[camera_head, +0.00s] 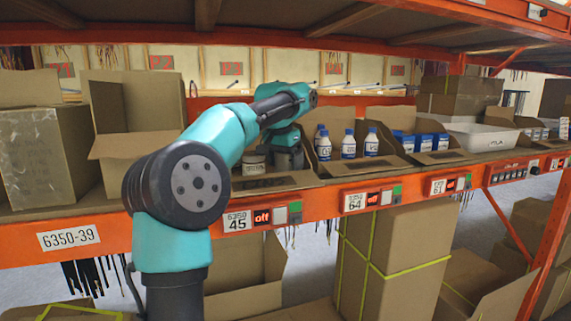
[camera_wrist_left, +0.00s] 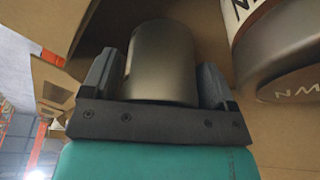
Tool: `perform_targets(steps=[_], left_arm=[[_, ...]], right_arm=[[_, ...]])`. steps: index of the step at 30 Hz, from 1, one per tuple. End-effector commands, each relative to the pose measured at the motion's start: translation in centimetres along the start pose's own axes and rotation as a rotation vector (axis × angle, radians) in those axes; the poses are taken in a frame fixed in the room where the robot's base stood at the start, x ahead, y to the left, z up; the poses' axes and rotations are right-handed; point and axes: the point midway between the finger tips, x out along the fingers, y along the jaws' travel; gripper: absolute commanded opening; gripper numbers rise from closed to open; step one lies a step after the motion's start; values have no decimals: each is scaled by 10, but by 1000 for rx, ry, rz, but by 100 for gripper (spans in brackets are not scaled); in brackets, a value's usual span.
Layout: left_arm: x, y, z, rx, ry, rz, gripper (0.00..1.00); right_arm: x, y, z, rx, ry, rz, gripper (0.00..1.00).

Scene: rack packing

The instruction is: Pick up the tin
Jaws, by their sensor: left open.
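A small dark grey tin (camera_wrist_left: 163,50) stands between the two fingers of my left gripper (camera_wrist_left: 160,72) in the left wrist view. The fingers are open, one on each side of it; whether they touch it I cannot tell. A second, labelled tin (camera_wrist_left: 280,65) is close by on the right in that view. In the head view one tin (camera_head: 254,163) shows in the open shelf box, just left of my left gripper (camera_head: 288,160). The fingertips and the tin between them are hidden there by my wrist. My right gripper is in neither view.
To the right on the orange shelf are boxes of white-and-blue bottles (camera_head: 348,145), blue-and-white packs (camera_head: 424,141) and a white tray (camera_head: 483,136). Open cardboard boxes (camera_head: 135,146) stand on the left. The upper shelf (camera_head: 260,33) hangs above my arm.

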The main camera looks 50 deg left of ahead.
Motion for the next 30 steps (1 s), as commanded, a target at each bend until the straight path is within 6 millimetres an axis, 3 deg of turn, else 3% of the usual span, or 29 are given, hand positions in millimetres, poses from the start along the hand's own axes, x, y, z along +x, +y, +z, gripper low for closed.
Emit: perform_targets(steps=[13,25,30], left_arm=[[0,0,0,0,0,0,80],[0,0,0,0,0,0,42],[0,0,0,0,0,0,41]], right_arm=[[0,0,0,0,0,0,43],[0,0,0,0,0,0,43],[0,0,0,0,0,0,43]])
